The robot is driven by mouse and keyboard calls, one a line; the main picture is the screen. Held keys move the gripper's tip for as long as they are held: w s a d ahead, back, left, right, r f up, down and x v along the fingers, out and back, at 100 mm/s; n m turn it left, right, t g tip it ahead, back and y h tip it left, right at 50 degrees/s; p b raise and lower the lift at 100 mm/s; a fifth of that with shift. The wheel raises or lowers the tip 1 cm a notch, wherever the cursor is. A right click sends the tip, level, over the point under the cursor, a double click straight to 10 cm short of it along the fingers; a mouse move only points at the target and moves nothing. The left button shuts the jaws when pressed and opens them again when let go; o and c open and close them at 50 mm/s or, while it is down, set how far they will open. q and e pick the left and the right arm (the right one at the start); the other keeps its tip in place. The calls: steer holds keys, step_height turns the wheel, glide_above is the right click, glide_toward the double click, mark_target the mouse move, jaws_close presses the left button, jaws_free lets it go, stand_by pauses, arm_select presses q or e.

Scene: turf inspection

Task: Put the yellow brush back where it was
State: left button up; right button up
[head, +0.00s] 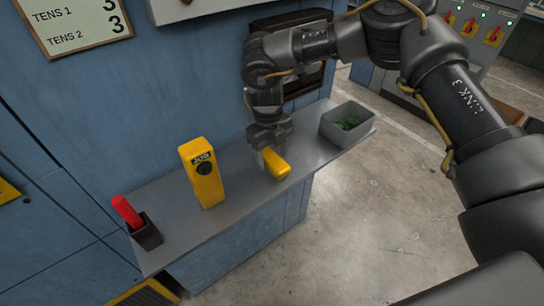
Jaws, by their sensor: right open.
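A yellow block-shaped thing (277,165), which looks like the yellow brush, is at the middle of the grey shelf (235,206). My right gripper (265,153) is directly above and against it, pointing down, with its jaws open. The gripper hides part of the brush's far end. I cannot tell whether the fingers touch it. My left gripper is not in view.
A red-handled tool (127,212) stands in a dark holder (146,233) at the shelf's left end. A grey bin (337,134) with green bits is at the right end.

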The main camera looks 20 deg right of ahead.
mark_target(269, 154)
step_height(269, 154, up, 11)
steer(key=w+b, duration=0.1)
steer(key=b, duration=0.2)
steer(key=shift+w+a, duration=0.15)
steer(key=shift+a, duration=0.1)
